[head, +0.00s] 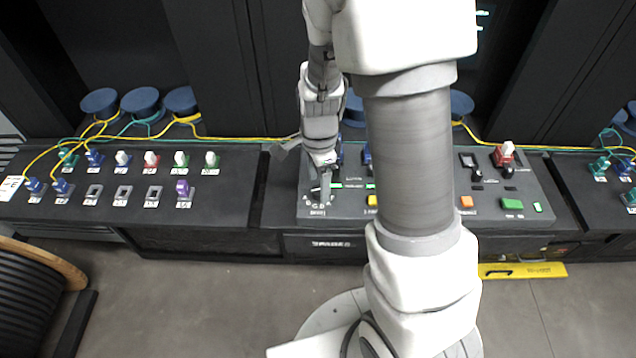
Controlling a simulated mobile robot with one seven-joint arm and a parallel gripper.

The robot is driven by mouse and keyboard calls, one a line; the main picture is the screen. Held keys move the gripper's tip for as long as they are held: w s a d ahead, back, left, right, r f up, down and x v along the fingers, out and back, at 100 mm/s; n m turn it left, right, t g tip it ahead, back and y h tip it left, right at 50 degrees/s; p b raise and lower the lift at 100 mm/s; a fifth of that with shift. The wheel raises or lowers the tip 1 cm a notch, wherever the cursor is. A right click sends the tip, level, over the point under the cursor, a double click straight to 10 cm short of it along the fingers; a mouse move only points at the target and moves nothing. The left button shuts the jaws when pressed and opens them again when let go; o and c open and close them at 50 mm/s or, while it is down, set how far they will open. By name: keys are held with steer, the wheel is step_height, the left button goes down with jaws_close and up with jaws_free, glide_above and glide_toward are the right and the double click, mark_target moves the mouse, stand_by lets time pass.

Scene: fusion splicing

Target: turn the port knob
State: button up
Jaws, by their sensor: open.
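The port knob (316,193) sits at the left front of the sloped dark control panel (420,218), with small letters printed around it. My gripper (322,178) is at the knob, pointing down at it, with its jaws open. The fingers and wrist cover much of the knob, so I cannot tell whether they touch it or exactly which letter it points to.
The panel also has a green button (512,204), an orange button (466,201) and a red-and-white connector (504,153). A port panel (130,211) with coloured connectors and yellow and teal cables is at left. A cable drum (35,290) stands at lower left. My arm hides the panel's middle.

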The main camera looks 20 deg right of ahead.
steer(key=shift+f, duration=0.7)
jaws_close()
